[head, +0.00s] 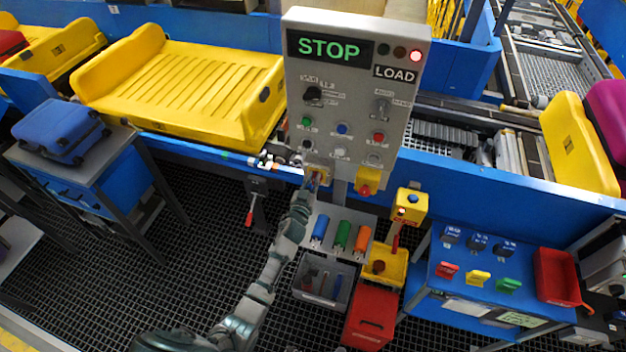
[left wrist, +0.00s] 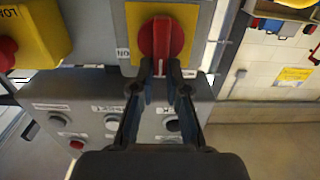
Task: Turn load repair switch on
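The load repair switch is a red rotary knob (left wrist: 161,38) on a yellow plate (left wrist: 132,18) low on the grey control panel (head: 356,55). In the left wrist view, which looks upside down, the knob's handle lies straight up and down and an ON label (left wrist: 122,54) is at its left. My left gripper (head: 317,180) is at the panel's lower left in the head view. Its two fingers (left wrist: 160,70) close in on both sides of the handle's end and appear to hold it. In the head view the gripper mostly hides the knob. My right gripper is out of view.
The panel's screen (head: 329,48) reads STOP and a red lamp (head: 416,56) is lit above LOAD. Below are colored cylinders (head: 342,235) and a grey bin (head: 324,279). Yellow trays (head: 185,85) lie behind.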

